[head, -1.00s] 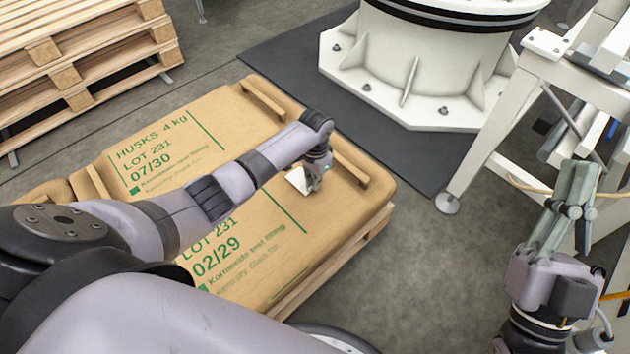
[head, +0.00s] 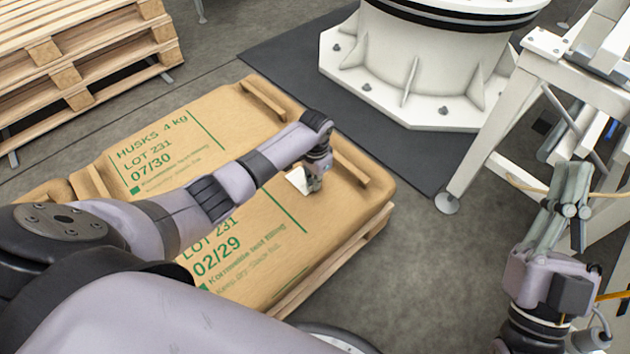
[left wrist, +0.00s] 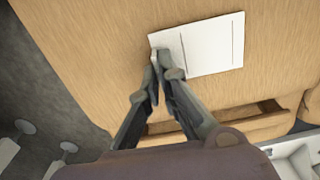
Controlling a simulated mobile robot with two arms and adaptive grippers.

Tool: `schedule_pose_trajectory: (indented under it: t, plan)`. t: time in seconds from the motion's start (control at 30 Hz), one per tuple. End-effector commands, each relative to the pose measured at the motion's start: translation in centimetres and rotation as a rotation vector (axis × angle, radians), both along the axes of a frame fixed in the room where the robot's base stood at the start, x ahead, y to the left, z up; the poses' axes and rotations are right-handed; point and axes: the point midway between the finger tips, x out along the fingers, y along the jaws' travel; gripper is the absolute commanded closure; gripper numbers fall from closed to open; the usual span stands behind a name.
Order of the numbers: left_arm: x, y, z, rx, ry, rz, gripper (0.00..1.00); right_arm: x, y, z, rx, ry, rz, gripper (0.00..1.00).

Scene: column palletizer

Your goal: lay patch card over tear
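The white patch card (head: 299,180) lies flat or nearly flat on the near brown sack (head: 265,240), by its right end. It also shows in the left wrist view (left wrist: 205,46), with a thin dark line across it. My left gripper (head: 314,186) is at the card's edge. In the left wrist view its fingertips (left wrist: 163,66) are close together at one corner of the card and seem to pinch it. No tear is visible; whether it is under the card cannot be told. My right gripper (head: 573,190) is away at the right, holding nothing I can see.
A pallet stack (head: 80,60) stands at the upper left. A white machine base (head: 415,70) and white frame (head: 500,130) stand behind. Floor at centre right is clear.

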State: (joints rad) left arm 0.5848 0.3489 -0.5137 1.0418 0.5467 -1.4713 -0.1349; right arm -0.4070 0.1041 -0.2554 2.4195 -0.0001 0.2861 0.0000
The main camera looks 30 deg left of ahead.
Motion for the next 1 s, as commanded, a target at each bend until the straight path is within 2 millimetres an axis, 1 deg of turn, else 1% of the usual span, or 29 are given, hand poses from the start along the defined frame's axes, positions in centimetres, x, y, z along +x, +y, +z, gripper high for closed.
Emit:
schedule_pose_trajectory:
  t: [0.97,1.0]
  plan:
    - [-0.01,-0.02,-0.09,0.0,0.0,0.0,1.0,0.52,0.05,-0.63,-0.012,0.042,-0.002,1.0]
    - [-0.01,-0.02,-0.09,0.0,0.0,0.0,0.96,0.51,0.04,-0.62,-0.013,0.042,-0.002,1.0]
